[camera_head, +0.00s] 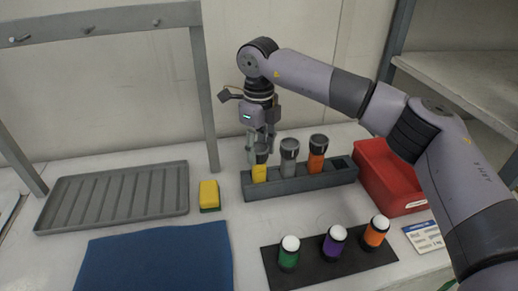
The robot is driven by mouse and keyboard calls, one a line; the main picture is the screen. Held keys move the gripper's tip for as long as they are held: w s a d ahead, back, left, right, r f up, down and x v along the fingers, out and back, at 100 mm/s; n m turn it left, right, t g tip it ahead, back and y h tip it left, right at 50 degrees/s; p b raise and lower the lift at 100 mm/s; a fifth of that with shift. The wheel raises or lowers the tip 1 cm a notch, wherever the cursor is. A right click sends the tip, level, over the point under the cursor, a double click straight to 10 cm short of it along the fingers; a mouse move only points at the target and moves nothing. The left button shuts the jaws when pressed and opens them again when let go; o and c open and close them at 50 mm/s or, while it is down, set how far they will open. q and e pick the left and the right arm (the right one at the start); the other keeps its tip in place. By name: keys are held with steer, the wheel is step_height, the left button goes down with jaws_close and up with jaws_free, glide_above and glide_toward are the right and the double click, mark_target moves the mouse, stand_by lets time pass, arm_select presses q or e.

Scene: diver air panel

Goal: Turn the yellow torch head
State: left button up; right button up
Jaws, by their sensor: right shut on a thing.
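The yellow torch (259,174) stands upright in the left slot of a dark grey rack (325,182) on the white table. Its dark head (261,158) is up, between my right gripper's fingers. My right gripper (261,156) points straight down from above and is shut on the yellow torch's head. A grey torch (289,160) and an orange torch (317,155) stand in the same rack to the right. My left gripper is not in view.
A red bin (387,178) stands right of the rack. A black mat (325,264) in front holds green, purple and orange white-topped items. A yellow-green sponge (209,195), grey ribbed tray (112,197) and blue cloth (158,262) lie left. A grey frame (110,22) stands behind the tray.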

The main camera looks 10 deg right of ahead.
mark_target(259, 147)
steer(key=n, duration=0.4)
steer(key=shift+n, duration=2.2)
steer(key=o, duration=1.2)
step_height(259, 147, up, 12)
steer(key=shift+r, duration=0.1)
